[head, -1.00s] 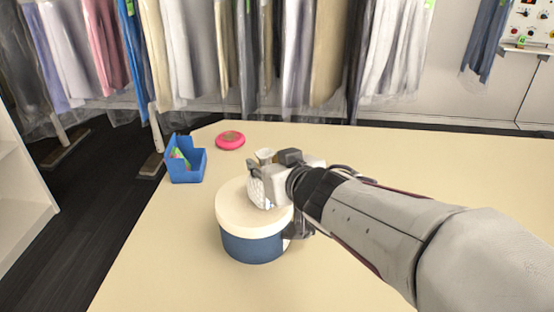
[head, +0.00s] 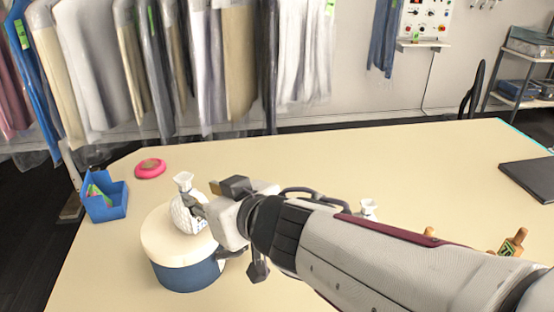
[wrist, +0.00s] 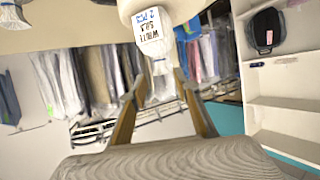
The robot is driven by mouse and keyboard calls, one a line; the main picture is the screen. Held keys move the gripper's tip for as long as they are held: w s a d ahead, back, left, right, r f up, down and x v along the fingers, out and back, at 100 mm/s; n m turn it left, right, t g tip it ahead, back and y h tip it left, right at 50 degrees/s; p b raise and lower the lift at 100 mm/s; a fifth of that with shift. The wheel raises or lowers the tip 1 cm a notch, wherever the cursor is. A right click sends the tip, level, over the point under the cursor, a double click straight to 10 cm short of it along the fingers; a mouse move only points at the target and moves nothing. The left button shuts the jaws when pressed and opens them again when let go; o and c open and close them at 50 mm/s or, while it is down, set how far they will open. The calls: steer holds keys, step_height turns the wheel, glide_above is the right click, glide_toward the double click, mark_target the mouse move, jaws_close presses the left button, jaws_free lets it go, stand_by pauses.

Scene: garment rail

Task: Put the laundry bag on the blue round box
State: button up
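The blue round box (head: 186,275) with its cream lid (head: 165,245) stands on the table in the head view. The white laundry bag (head: 179,216) sits upright on the lid, towards its far side, with its gathered neck up. My gripper (head: 197,208) is just right of the bag and hides part of it. In the wrist view the bag (wrist: 152,35) shows its printed label at top centre. The two fingers of my gripper (wrist: 160,84) stand apart there, with a gap between them beyond the bag's neck. The fingers look clear of the bag.
A blue open bin (head: 105,205) and a pink round object (head: 150,168) are on the table's left. Another white bag neck (head: 368,207) and wooden-handled items (head: 513,243) show behind my arm. A dark flat item (head: 530,180) lies at right. Garments (head: 200,70) hang behind.

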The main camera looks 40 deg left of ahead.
steer(key=shift+v, duration=0.8)
steer(key=shift+w, duration=0.1)
steer(key=w+d+r+m+t+h, duration=0.1)
steer(key=w+d+m+t+h, duration=0.2)
steer(key=w+d, duration=0.6)
steer(key=w+d+r+m+t+h, duration=0.1)
steer(key=w+d+m+t+h, duration=0.35)
steer(key=d, duration=0.95)
steer(key=w+d+f+m+h, duration=0.1)
steer(key=d+f+m+h, duration=0.15)
steer(key=d, duration=1.35)
steer(key=s+d+f+m+g+h, duration=0.1)
steer(key=s+d+f+m+g, duration=0.1)
steer(key=s+d+f, duration=0.2)
steer(key=s+d+f+m+g+h, duration=0.2)
steer(key=s+d+f+m+g, duration=0.1)
steer(key=s+d, duration=0.8)
steer(key=s+f, duration=0.1)
steer(key=s, duration=0.2)
steer(key=shift+d+f, duration=0.3)
steer(key=shift+f, duration=0.05)
